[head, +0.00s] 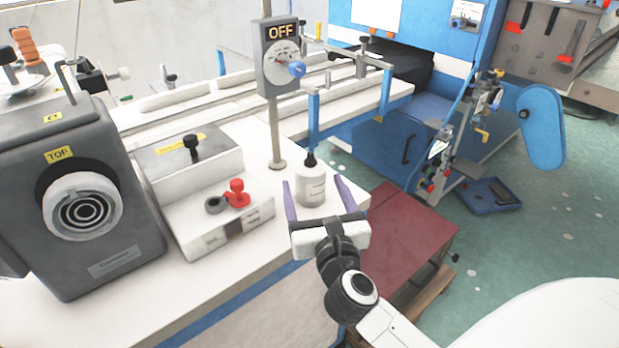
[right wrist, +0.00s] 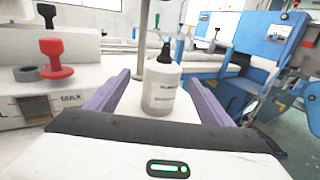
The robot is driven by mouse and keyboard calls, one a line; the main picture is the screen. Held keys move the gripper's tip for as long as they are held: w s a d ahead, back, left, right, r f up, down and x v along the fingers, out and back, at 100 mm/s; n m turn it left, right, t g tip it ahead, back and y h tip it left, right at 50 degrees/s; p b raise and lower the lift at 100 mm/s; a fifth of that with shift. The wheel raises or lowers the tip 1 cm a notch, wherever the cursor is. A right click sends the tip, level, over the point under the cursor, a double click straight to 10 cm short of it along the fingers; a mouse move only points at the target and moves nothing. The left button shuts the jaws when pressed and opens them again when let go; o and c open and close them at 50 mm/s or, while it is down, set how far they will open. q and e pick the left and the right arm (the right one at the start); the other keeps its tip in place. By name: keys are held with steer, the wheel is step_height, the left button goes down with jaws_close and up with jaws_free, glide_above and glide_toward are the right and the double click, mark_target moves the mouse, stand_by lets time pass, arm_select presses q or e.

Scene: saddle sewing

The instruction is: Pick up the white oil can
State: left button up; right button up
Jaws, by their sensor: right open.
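The white oil can (head: 312,187) stands upright near the right corner of the white bench, with a dark nozzle on top. My right gripper (head: 314,188) is open, with a purple finger on each side of the can. In the right wrist view the oil can (right wrist: 161,85) shows between the two spread fingers (right wrist: 160,90), with a gap on both sides. Its label is partly legible and its nozzle points up. My left gripper is not in view.
A post with an OFF dial (head: 280,57) rises just behind the can. A red knob (head: 237,192) sits on a white block to the left, near a dark grey machine (head: 88,200). A dark red cabinet (head: 405,235) stands below the bench's right edge.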

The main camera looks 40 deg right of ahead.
mark_target(310, 170)
steer(key=x, duration=0.6)
steer(key=shift+s+d+r+p, duration=0.1)
steer(key=shift+d+p, duration=0.15)
steer(key=shift+p, duration=0.1)
steer(key=shift+r, duration=0.1)
steer(key=c, duration=1.4)
